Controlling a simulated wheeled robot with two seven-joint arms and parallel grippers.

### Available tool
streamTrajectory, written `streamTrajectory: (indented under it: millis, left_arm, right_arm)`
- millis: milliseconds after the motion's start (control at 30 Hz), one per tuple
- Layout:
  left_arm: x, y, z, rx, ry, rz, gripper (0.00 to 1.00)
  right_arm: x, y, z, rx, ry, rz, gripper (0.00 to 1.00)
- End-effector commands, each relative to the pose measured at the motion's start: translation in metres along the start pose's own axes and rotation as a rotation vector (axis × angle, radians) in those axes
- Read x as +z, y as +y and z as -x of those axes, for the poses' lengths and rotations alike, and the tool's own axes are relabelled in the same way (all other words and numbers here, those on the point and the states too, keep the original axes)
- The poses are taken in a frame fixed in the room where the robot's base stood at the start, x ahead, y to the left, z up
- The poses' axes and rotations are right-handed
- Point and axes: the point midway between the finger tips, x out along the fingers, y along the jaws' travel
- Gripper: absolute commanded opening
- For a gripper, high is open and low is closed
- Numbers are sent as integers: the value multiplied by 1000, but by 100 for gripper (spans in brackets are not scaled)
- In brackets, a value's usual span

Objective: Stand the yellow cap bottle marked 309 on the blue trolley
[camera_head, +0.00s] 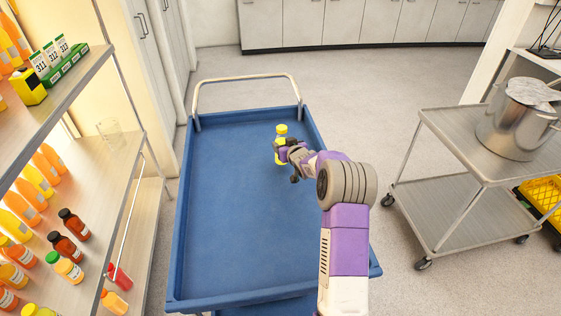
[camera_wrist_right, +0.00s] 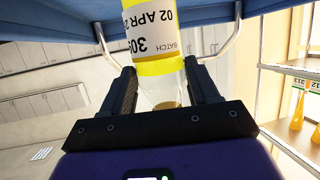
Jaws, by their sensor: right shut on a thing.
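The yellow cap bottle (camera_head: 281,131) is upright over the far right part of the blue trolley (camera_head: 225,210). My right gripper (camera_head: 284,148) is shut on it. In the right wrist view the bottle (camera_wrist_right: 155,62) sits between the two dark fingers (camera_wrist_right: 160,92), with yellow contents and a white label. The label reads "02 APR", "BATCH" and a number starting with 30; its last digit is not clear. My arm and gripper hide part of the bottle in the head view. I cannot tell whether its base touches the trolley deck. My left gripper is out of view.
The trolley deck is otherwise bare, with a raised rim and a pale handle (camera_head: 246,80) at the far end. A shelf (camera_head: 120,165) with several bottles stands at the left. A metal cart (camera_head: 450,140) with a steel pot (camera_head: 515,122) stands at the right.

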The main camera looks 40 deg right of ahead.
Motion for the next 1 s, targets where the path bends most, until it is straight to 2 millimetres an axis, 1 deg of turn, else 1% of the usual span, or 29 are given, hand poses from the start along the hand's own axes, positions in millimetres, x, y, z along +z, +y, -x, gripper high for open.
streamTrajectory:
  millis: [167,300,367,600,733,767,900,1000]
  left_arm:
    - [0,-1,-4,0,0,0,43]
    - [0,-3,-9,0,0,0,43]
    - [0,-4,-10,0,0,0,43]
    - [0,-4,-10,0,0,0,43]
    - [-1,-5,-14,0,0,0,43]
    - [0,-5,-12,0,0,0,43]
    - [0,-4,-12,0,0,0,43]
    - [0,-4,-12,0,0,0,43]
  right_arm:
    - [11,0,-5,-1,3,0,19]
    - [32,0,-12,0,1,0,19]
    - [38,0,-14,0,3,0,19]
    - [38,0,-14,0,5,1,19]
    - [41,0,-16,1,5,0,19]
    - [42,0,-15,1,1,0,65]
    - [41,0,-15,1,1,0,86]
    - [41,0,-15,1,1,0,86]
